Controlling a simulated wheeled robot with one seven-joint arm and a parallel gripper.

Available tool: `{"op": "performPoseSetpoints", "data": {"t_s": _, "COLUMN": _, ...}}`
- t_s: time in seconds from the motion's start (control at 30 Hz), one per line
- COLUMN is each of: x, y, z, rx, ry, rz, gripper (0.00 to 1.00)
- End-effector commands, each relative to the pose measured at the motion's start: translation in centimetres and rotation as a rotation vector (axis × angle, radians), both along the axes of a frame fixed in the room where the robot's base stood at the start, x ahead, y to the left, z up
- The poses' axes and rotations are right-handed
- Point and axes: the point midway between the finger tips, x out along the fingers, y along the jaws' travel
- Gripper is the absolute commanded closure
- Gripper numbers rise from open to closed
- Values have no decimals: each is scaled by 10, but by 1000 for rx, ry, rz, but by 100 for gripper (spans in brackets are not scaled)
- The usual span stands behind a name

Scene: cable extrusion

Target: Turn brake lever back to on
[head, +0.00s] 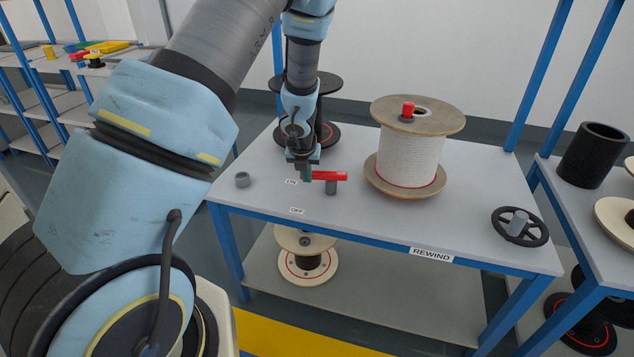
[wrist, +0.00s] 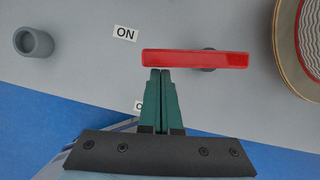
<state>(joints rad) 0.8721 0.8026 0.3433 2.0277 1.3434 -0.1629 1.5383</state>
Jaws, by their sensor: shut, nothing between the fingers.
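The red brake lever (head: 328,176) sits on a short grey post (head: 331,188) on the table, left of the large spool. It lies roughly sideways, its free end pointing left. In the wrist view the lever (wrist: 195,59) spans right of the ON label (wrist: 125,33), its left end a little below and beside that label. My gripper (wrist: 160,72) is shut and empty, its green fingertips at the near side of the lever's left part. Whether they touch it is hard to tell. The gripper (head: 306,178) covers part of the lever's left end in the head view. The OFF label (head: 297,210) lies nearer the table's front edge.
A white cable spool (head: 410,158) with wooden flanges stands right of the lever. A black spool (head: 327,134) stands behind my gripper. The front middle of the table (head: 400,222) is clear.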

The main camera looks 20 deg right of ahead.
Motion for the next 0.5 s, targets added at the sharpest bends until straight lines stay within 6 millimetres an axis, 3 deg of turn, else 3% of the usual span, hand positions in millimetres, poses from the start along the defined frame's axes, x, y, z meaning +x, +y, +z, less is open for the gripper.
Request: {"op": "performPoseSetpoints", "data": {"t_s": 0.5, "x": 17, "y": 0, "z": 0, "rx": 0, "ry": 0, "rz": -210, "gripper": 100}}
